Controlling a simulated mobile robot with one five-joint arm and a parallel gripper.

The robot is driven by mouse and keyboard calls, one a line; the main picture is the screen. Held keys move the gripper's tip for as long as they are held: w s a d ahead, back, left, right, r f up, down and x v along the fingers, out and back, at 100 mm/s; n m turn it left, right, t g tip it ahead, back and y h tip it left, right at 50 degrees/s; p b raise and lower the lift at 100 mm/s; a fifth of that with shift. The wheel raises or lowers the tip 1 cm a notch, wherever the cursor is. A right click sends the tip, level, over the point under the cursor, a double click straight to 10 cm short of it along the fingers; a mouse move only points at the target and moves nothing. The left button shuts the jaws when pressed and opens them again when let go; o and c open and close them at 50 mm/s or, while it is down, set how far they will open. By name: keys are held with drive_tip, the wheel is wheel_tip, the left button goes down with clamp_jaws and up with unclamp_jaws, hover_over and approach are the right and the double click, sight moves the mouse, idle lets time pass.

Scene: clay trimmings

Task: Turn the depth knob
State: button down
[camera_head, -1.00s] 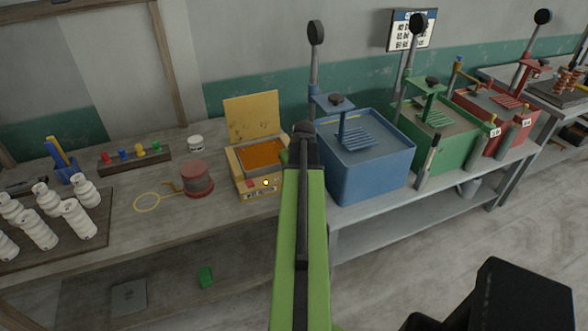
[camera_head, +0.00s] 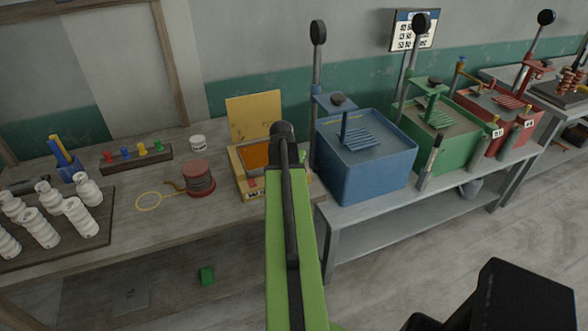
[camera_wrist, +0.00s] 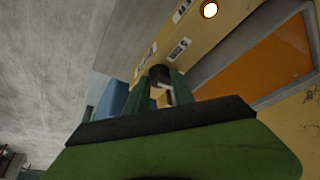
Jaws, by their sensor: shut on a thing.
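A yellow box (camera_head: 246,186) with a raised lid (camera_head: 254,117) and an orange inside stands on the bench in the head view. In the wrist view the box's yellow side (camera_wrist: 200,35) carries white labels and a lit round lamp (camera_wrist: 209,10). A small dark knob (camera_wrist: 159,72) sits at this side. My gripper (camera_wrist: 162,88) has its green fingers on either side of the knob and is shut on it. A white mark shows between the fingers. In the head view my arm hides the knob and most of the gripper.
A blue tank (camera_head: 365,165) stands close to the right of the box, with green (camera_head: 440,150) and red (camera_head: 500,125) tanks beyond.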

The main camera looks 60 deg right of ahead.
drive_tip(key=shift+s+d+m, duration=0.1)
drive_tip(key=shift+s+m, duration=0.05)
drive_tip(key=shift+m, duration=0.15)
drive_tip(key=c, duration=1.1)
unclamp_jaws()
drive_tip(key=p+v, duration=1.6)
drive_tip(key=v, duration=0.1)
drive_tip(key=shift+r, duration=0.2)
